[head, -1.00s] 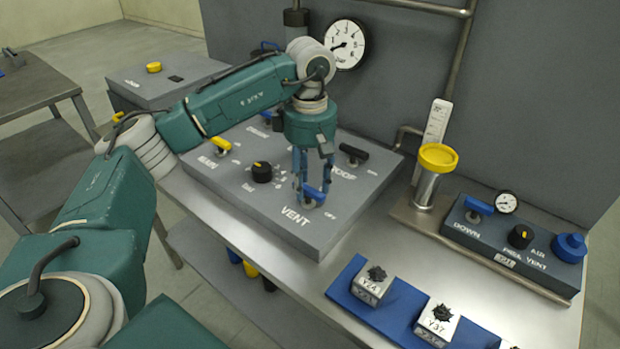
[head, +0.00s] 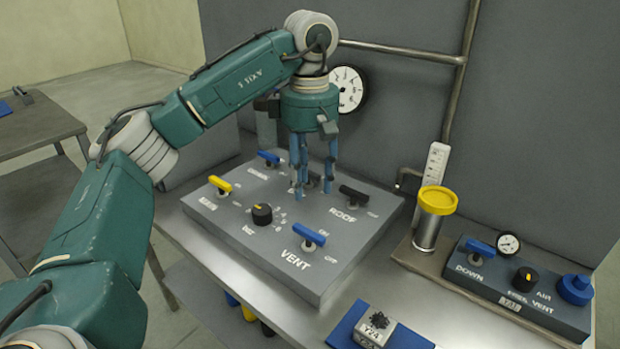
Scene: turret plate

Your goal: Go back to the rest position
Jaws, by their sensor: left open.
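My left gripper (head: 314,190) is open and empty, pointing down above the back middle of the grey control panel (head: 215,218). Its blue fingers stand apart and partly hide a dark handle behind them. The blue VENT handle (head: 309,234) sits at the panel's front right, clear of the fingers. The black ROOF handle (head: 354,194) is just right of the gripper. A yellow handle (head: 220,184), a black knob (head: 262,214) and another blue handle (head: 268,157) are also on the panel. My right gripper is not in view.
A yellow-capped metal cylinder (head: 428,225) stands right of the panel. A smaller control box (head: 520,290) with a gauge and blue knob is at the right. A pressure gauge (head: 349,89) and pipes are on the back wall. A block (head: 374,330) sits on a blue base in front.

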